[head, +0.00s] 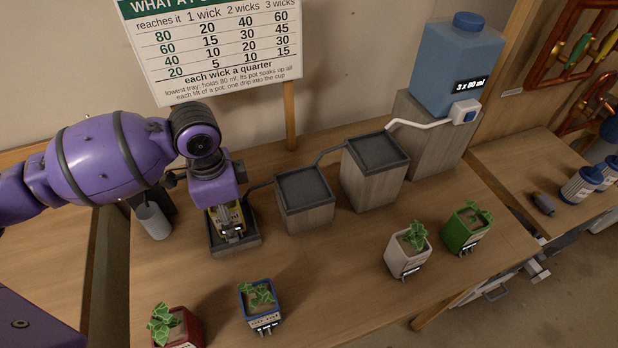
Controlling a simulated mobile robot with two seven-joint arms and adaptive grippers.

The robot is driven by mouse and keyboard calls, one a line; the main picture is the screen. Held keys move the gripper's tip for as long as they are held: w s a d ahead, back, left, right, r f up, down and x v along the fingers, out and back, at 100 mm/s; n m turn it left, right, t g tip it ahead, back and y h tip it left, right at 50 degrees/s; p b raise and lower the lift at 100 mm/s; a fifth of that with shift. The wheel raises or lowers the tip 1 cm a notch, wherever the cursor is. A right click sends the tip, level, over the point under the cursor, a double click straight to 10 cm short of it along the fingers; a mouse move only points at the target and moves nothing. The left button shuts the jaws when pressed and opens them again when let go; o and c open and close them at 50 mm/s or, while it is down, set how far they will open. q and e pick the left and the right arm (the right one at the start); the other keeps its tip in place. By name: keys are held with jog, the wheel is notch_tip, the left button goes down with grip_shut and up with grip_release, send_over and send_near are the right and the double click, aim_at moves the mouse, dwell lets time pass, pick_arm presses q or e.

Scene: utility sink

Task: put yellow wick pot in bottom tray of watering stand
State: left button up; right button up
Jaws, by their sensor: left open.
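The yellow wick pot (237,216) sits in the bottom tray (243,246), the lowest dark tray of the watering stand. Most of the pot is hidden under my left gripper (226,222), which points down over it. The gripper is open, with its fingers close around the pot; whether they touch it cannot be told. The middle tray (304,187) and the top tray (377,152) stand on wooden blocks to the right, linked by thin dark tubes. My right gripper is not in view.
A grey cup (154,224) stands left of the bottom tray. Red (188,325), blue (262,316), white (405,258) and green (466,238) plant pots stand along the front. A blue water tank (455,65) and a chart (215,50) are behind. The middle front is clear.

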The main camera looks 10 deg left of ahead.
pick_arm(q)
notch_tip(320, 180, up, 11)
jog(key=shift+r+p, duration=0.15)
jog(key=shift+p, duration=0.35)
jog(key=shift+r, duration=0.45)
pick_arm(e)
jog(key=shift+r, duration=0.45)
